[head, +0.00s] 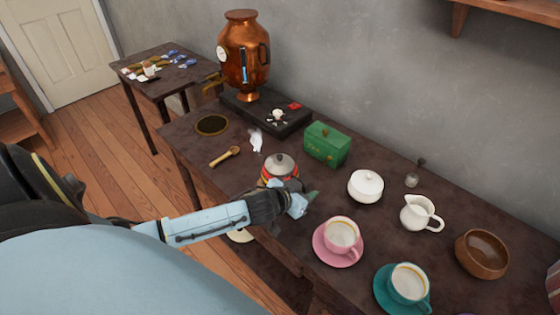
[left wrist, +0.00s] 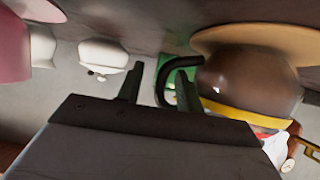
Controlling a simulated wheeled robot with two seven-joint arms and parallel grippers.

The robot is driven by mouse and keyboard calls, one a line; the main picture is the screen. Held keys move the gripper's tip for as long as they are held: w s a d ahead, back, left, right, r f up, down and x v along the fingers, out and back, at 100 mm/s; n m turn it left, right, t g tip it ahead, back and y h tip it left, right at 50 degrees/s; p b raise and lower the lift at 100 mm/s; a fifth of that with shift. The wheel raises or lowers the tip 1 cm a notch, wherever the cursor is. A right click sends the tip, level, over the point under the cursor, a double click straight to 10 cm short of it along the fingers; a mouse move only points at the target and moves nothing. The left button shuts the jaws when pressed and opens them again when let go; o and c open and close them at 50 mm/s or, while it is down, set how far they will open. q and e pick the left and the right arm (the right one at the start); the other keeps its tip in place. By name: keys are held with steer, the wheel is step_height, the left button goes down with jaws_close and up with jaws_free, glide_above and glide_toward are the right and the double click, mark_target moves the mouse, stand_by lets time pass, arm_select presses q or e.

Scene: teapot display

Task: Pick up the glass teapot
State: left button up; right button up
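The teapot (head: 279,172) has a grey lid and red and yellow bands. It stands on the dark table, its lower front hidden by my left gripper. In the left wrist view, which looks upside down, its brown see-through body (left wrist: 245,82) with a yellow band is on the right, over a tan round base. Its black handle (left wrist: 172,72) curves toward my fingers. My left gripper (head: 306,199) is just in front of the teapot. In the left wrist view the gripper (left wrist: 148,85) is open, with the handle close to its right finger. Whether they touch is unclear. My right gripper is not in view.
A green tea box (head: 326,147) stands behind the teapot and a white sugar bowl (head: 365,187) to its right. A pink saucer (head: 322,256) with a cup is close to the right of my gripper. A copper samovar (head: 243,60) and a wooden spoon (head: 222,158) are left.

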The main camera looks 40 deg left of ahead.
arm_select(q)
jaws_close()
stand_by(1.2)
steer(key=shift+r, duration=0.15)
